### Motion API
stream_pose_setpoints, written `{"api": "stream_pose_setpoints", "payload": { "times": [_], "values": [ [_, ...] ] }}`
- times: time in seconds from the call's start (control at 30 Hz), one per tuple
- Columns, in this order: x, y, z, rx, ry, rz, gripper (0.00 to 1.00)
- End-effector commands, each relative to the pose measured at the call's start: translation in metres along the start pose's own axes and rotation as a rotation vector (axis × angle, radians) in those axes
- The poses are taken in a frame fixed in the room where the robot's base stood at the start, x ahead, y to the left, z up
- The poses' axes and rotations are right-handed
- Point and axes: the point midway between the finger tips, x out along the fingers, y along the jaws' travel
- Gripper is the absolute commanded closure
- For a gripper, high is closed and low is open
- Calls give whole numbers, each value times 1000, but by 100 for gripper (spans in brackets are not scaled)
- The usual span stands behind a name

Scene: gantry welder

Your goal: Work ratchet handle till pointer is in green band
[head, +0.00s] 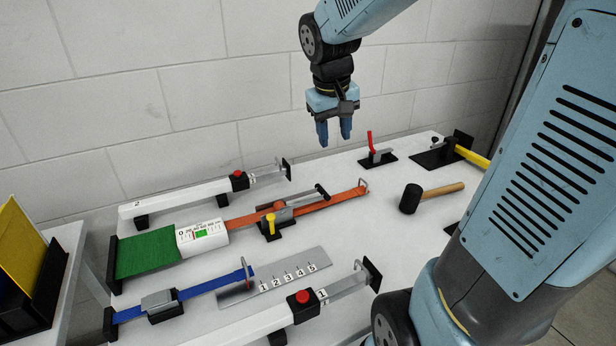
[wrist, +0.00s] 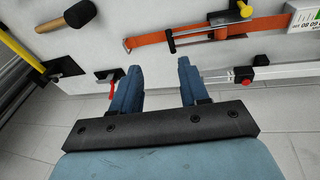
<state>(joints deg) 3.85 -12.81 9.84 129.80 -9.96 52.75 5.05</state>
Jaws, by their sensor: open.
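My gripper (head: 334,134) is open and empty, its fingers pointing down above the back of the white table. In the wrist view my gripper (wrist: 158,70) has nothing between its fingers. The orange strap (head: 342,197) runs across the table through a ratchet (head: 272,220) with a yellow lever. The ratchet handle (head: 300,199) is a pair of bars with a dark grip, lying low along the strap; it also shows in the wrist view (wrist: 190,36). My gripper is apart from it. The white gauge (head: 203,236) with a green band joins the strap; its pointer is too small to read.
Two white rails with red buttons (head: 237,174) (head: 303,297) flank the straps. A mallet (head: 411,198) and a red-handled clamp (head: 376,157) stand at the right.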

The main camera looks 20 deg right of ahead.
Motion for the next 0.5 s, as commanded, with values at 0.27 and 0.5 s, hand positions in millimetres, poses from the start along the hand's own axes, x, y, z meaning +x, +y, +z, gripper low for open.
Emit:
{"api": "stream_pose_setpoints", "payload": {
  "times": [0.27,0.5],
  "values": [
    [54,-14,-51,-65,-107,11,56],
    [85,-23,-74,-99,-154,10,56]
  ]
}}
